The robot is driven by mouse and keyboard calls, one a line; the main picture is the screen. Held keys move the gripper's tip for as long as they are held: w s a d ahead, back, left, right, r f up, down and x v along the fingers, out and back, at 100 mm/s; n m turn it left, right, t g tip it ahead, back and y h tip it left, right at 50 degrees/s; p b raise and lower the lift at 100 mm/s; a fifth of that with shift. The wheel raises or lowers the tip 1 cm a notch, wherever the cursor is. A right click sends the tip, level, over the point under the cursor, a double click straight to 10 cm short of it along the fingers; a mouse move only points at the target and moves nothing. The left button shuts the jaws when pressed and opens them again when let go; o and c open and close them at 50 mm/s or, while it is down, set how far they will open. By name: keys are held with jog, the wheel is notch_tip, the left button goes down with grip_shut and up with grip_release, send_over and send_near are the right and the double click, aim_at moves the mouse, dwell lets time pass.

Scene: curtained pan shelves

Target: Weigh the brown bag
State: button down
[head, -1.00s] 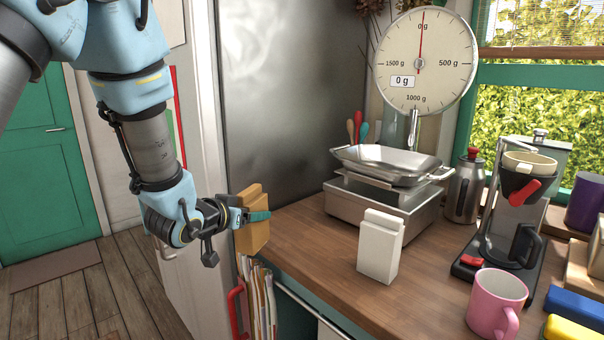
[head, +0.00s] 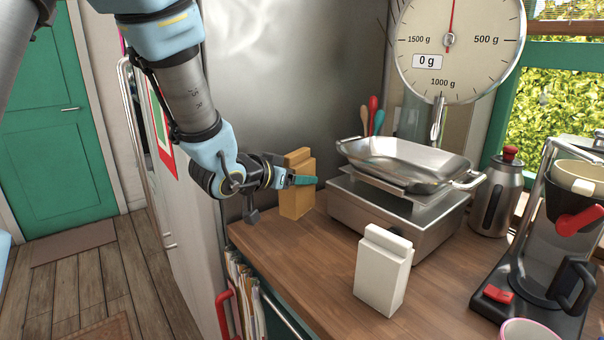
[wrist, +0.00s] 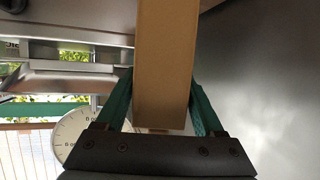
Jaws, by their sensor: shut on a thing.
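The brown bag (head: 296,190) is upright at the back left of the wooden counter, near the grey metal panel. My gripper (head: 303,181) is shut on it from the left, with a green finger across its side. In the wrist view the brown bag (wrist: 164,70) stands between the two green fingers (wrist: 160,100). I cannot tell whether its base touches the counter. The scale (head: 398,205) stands to the right of the bag, with an empty metal pan (head: 400,160) on top. Its round dial (head: 460,45) and small display read 0 g.
A white bag (head: 383,270) stands on the counter in front of the scale. A steel flask (head: 497,195) and a coffee maker (head: 545,270) are at the right. Utensils (head: 372,118) stand behind the pan. The counter between the brown bag and the white bag is clear.

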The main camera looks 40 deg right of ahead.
aim_at(296, 204)
dwell(0.3)
notch_tip(296, 204, down, 5)
jog(key=b, duration=0.5)
dwell(0.4)
jog(key=shift+f+b, duration=0.7)
jog(key=shift+f, duration=0.3)
grip_release()
jog(key=shift+a, duration=0.1)
jog(key=b+v, duration=0.2)
jog(key=v, duration=0.8)
jog(key=shift+a+r, duration=0.15)
jog(key=shift+a, duration=0.2)
jog(key=shift+s, duration=0.1)
